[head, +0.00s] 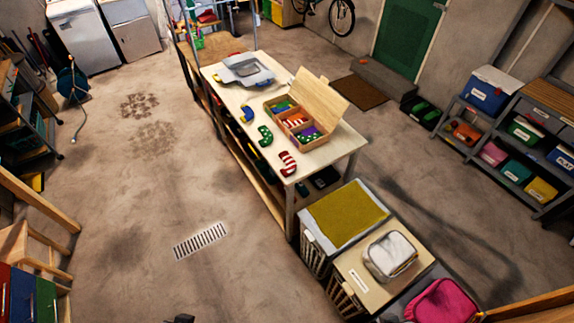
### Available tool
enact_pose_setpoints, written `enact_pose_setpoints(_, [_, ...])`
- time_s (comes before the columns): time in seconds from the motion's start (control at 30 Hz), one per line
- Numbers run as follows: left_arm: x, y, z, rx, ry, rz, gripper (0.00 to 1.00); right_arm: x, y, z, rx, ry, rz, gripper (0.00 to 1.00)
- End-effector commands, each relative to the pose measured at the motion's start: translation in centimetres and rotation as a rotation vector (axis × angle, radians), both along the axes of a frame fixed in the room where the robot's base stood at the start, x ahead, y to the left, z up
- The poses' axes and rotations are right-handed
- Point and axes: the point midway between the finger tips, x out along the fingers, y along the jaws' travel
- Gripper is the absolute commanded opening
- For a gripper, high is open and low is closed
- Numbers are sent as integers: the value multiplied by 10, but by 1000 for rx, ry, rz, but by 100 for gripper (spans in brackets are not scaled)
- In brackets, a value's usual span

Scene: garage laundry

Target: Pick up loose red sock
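The loose red sock (287,163), with pale stripes, lies on the near end of the long workbench top (322,157), close to its left edge. A green sock with pale spots (265,135) and a blue sock with yellow (247,114) lie farther back along the same edge. An open wooden box (272,108) stands to their right, with its lid raised. Its compartments hold blue-green, red-striped and purple-green socks. A small dark part shows at the bottom edge, left of centre; it may be my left gripper, too cut off to read. My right gripper is not in view.
A grey tray-like item (243,70) sits on the bench's far end. Hampers (317,250) and a pale bag (390,256) stand at the near end. A pink bag (443,302) is at bottom right. Open floor (130,210) with a drain grate (201,240) lies left.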

Motion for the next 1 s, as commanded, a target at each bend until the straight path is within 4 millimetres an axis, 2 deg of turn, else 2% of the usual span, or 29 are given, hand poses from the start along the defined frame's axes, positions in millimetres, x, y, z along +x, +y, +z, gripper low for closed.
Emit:
enact_pose_setpoints(0.37, [0, 0, 0, 0, 0, 0, 43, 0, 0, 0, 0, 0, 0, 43])
enact_pose_setpoints(0.4, [0, 0, 0, 0, 0, 0, 44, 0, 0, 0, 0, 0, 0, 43])
enact_pose_setpoints(0.7, [0, 0, 0, 0, 0, 0, 87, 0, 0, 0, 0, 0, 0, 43])
enact_pose_setpoints(1.0, [0, 0, 0, -3, 0, 10, 87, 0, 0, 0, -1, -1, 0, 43])
